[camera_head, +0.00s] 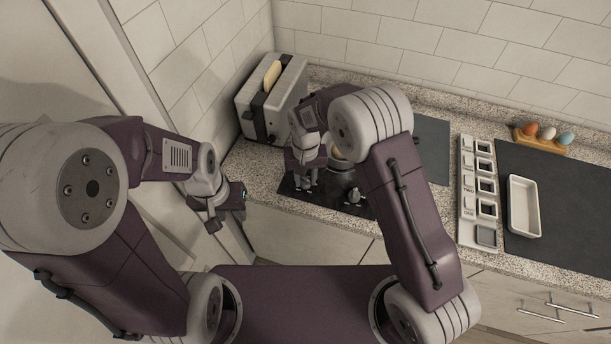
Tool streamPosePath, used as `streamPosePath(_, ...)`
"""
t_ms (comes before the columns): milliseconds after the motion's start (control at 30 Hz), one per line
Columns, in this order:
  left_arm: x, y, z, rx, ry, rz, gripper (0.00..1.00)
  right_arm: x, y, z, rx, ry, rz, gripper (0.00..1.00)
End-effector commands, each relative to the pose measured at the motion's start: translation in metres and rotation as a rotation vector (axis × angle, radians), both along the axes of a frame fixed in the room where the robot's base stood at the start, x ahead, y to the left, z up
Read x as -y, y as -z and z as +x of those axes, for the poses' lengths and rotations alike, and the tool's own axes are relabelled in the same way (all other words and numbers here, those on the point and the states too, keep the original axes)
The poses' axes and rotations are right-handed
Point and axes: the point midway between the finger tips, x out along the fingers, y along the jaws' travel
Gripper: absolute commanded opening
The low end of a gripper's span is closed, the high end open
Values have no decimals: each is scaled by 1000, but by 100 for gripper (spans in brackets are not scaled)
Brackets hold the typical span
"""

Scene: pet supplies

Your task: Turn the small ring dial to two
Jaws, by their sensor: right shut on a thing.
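A black hob (328,194) lies on the counter, partly covered by my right arm. One of its knobs (354,197) shows at the front, to the right of my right gripper. My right gripper (304,184) points down at the front left of the hob and is shut on the small ring dial, which the fingers mostly hide. The dial's marks and setting are too small to read. A pale round item (338,161) shows partly behind my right arm. My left gripper (226,217) hangs in front of the counter's left end, away from the hob; its finger gap is unclear.
A toaster (257,117) with bread (272,75) stands behind the hob at the left. To the right are a rack of square compartments (466,205), a white tray (537,207) on a dark mat (578,230), and several eggs in a wooden holder (548,145). Walls close off the back and left.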

Motion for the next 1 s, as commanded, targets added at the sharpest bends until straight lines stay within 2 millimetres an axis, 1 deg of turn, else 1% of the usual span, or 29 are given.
streamPosePath(33, 0, -3, 0, 0, 0, 0, 36, 0, -3, 2, 5, 42, 2, 0)
streamPosePath(200, 0, -7, 0, 0, 0, 0, 36, -1, -3, 2, 7, 189, 3, 0)
streamPosePath(500, 0, -10, 0, 0, 0, 0, 36, -1, -3, 2, 7, 387, 4, 0)
streamPosePath(733, 0, -12, 0, 0, 0, 0, 36, -1, -2, 3, 7, 470, 4, 0)
streamPosePath(1000, 0, -12, 0, 0, 0, 0, 36, -1, -2, 3, 8, 502, 4, 0)
